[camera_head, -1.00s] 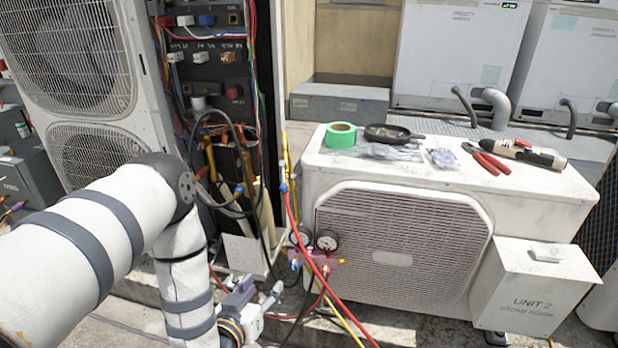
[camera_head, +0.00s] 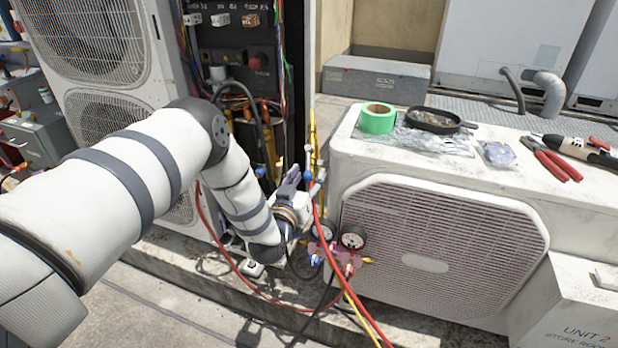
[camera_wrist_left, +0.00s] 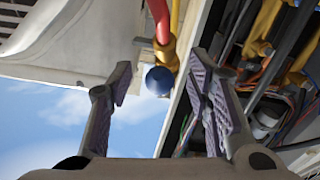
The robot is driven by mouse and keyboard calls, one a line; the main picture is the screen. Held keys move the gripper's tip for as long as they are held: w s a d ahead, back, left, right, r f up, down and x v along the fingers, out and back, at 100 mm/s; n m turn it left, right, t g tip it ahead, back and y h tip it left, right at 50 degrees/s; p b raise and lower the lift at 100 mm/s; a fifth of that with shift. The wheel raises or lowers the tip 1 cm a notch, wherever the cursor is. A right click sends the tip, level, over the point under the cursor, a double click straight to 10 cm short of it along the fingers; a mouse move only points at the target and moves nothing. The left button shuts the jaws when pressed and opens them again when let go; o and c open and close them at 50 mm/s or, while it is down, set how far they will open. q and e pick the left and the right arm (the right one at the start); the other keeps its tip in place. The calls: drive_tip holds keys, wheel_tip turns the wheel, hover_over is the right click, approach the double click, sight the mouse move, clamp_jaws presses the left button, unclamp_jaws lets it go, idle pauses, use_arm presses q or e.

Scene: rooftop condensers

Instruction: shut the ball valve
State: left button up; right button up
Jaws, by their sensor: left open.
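A yellow pipe (camera_head: 313,135) stands left of the outdoor unit, with a blue part (camera_head: 308,177) low on it and a red hose (camera_head: 319,215) beside it. In the left wrist view the round blue part (camera_wrist_left: 159,82) is seen nearly end-on, below a brass fitting (camera_wrist_left: 163,55). I cannot tell the valve lever's position. My left gripper (camera_head: 304,184) is at the blue part. In the left wrist view my left gripper (camera_wrist_left: 157,92) is open, with the blue part appearing between its fingers and no visible contact. My right gripper is out of view.
A gauge manifold (camera_head: 335,256) with hoses hangs just below the gripper. The outdoor unit (camera_head: 345,165) is close on the right, carrying green tape (camera_head: 378,118) and red-handled pliers (camera_head: 551,160). An open wiring cabinet (camera_head: 235,60) stands behind. Bare ground lies at front left.

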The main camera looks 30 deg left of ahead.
use_arm(q)
drive_tip(key=shift+w, duration=0.25)
clamp_jaws()
drive_tip(key=shift+s+a+r+m+h, duration=0.15)
drive_tip(key=shift+a+m+h, duration=0.2)
drive_tip(key=shift+m+h, duration=0.35)
drive_tip(key=shift+a+m, duration=0.1)
drive_tip(key=shift+m, duration=0.3)
unclamp_jaws()
drive_tip(key=s+d, duration=0.2)
drive_tip(key=s, duration=1)
